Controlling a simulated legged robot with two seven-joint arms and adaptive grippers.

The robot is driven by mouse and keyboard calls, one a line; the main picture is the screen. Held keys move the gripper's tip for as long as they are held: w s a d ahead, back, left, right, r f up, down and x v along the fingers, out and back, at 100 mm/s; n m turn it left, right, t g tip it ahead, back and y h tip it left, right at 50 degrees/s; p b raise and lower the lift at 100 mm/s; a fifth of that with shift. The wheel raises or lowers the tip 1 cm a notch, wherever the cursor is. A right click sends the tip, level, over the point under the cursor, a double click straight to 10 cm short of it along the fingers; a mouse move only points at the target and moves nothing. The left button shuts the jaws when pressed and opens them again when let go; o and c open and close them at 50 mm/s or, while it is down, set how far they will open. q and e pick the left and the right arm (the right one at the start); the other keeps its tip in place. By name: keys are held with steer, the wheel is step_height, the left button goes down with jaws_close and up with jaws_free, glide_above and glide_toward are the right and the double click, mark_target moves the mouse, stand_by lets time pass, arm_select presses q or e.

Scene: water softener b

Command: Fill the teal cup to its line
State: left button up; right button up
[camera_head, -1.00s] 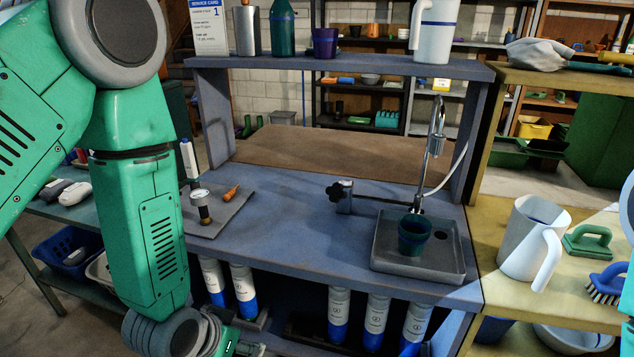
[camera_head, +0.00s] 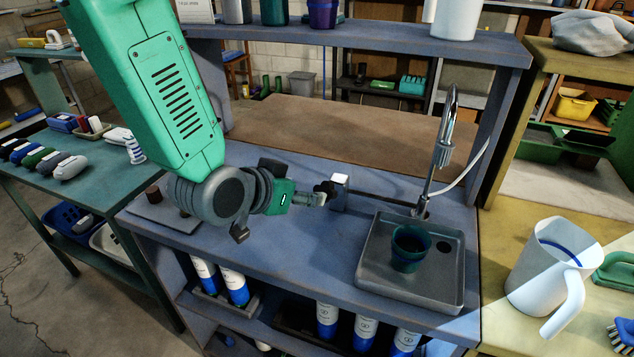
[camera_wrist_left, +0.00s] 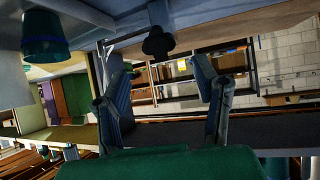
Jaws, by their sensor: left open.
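The teal cup (camera_head: 407,250) stands upright in a grey drip tray (camera_head: 375,283), below the chrome spout (camera_head: 443,150). Its inside looks dark; I cannot make out a water level, a line or a stream. A valve (camera_head: 339,192) with a dark cross-shaped knob stands left of the tray. My left gripper (camera_head: 317,199) is just left of the valve, its tips overlapping the knob there. In the left wrist view its fingers (camera_wrist_left: 162,80) are spread and empty, with the black knob (camera_wrist_left: 158,43) beyond them. The cup is at that view's upper left (camera_wrist_left: 45,35). My right gripper is out of view.
A white jug (camera_head: 545,262) stands on the yellow bench at right. A shelf (camera_head: 390,42) with cups runs above the blue counter (camera_head: 290,240). White-and-blue cartridges (camera_head: 327,318) stand below. The counter's front middle is clear.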

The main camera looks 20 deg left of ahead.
mark_target(322, 189)
arm_select(q)
steer(key=b+x, duration=0.2)
steer(key=x, duration=0.2)
steer(key=d+b+x, duration=0.1)
steer(key=b+x, duration=0.1)
steer(key=x, duration=0.2)
steer(key=shift+d+f, duration=0.15)
steer(key=shift+d, duration=0.2)
steer(key=shift+c, duration=0.6)
steer(key=shift+a, duration=0.25)
steer(key=c, duration=0.3)
steer(key=shift+w+a, duration=0.1)
steer(key=shift+a, duration=0.3)
steer(key=shift+c, duration=1.2)
steer(key=shift+o, duration=0.3)
steer(key=shift+a+f, duration=0.15)
steer(key=shift+a, duration=0.2)
steer(key=shift+d, duration=0.5)
steer(key=shift+c, duration=0.2)
steer(key=shift+a, duration=0.3)
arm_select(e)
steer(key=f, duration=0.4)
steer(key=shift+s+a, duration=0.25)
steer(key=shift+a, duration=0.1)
